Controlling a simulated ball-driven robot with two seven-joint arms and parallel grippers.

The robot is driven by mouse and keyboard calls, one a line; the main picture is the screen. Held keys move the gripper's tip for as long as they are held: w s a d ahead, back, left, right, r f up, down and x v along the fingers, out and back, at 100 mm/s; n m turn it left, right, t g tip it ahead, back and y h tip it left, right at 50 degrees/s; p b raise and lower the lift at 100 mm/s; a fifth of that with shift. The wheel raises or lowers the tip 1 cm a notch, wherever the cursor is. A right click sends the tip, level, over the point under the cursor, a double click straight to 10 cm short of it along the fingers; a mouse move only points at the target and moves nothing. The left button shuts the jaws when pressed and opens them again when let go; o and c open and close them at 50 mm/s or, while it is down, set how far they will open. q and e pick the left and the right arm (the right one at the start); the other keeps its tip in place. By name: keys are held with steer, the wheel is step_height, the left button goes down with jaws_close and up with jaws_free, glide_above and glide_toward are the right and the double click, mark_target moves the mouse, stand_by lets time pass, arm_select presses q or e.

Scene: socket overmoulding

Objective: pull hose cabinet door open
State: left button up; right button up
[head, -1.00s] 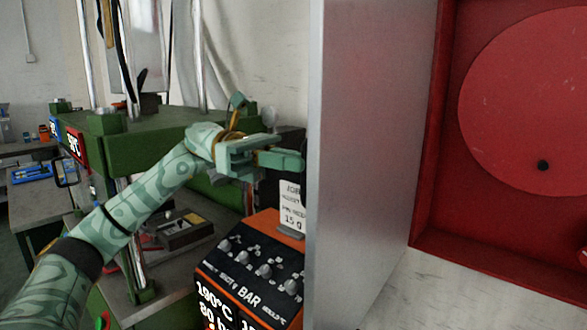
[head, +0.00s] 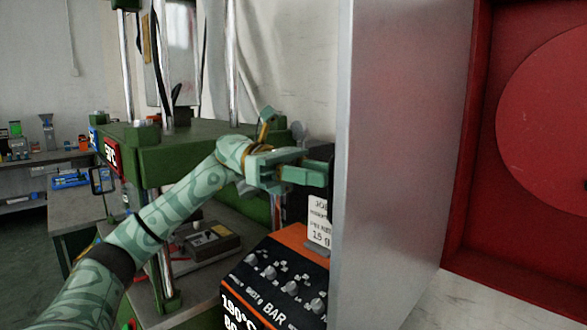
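The hose cabinet door (head: 400,150) is a grey metal panel that stands swung out from the red cabinet (head: 465,225), seen at a steep angle. Inside the cabinet is a large red disc (head: 550,110). My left gripper (head: 300,170) is just left of the door's near edge, at mid-height, with its fingers pointing right towards the door's left-hand face. The fingers look apart with nothing visible between them. Whether a fingertip touches the door is unclear. The door's handle cannot be made out. My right gripper is out of view.
A green press (head: 185,155) with steel columns stands behind my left arm. An orange and black control box (head: 285,275) with a white label card (head: 319,220) sits below the gripper, close to the door. A bench (head: 45,158) with small items is at far left.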

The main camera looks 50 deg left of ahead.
arm_select(q)
steer(key=s+a, duration=0.2)
steer(key=a, duration=1.3)
steer(key=shift+s+p, duration=0.3)
steer(key=shift+p, duration=0.05)
steer(key=shift+f, duration=0.1)
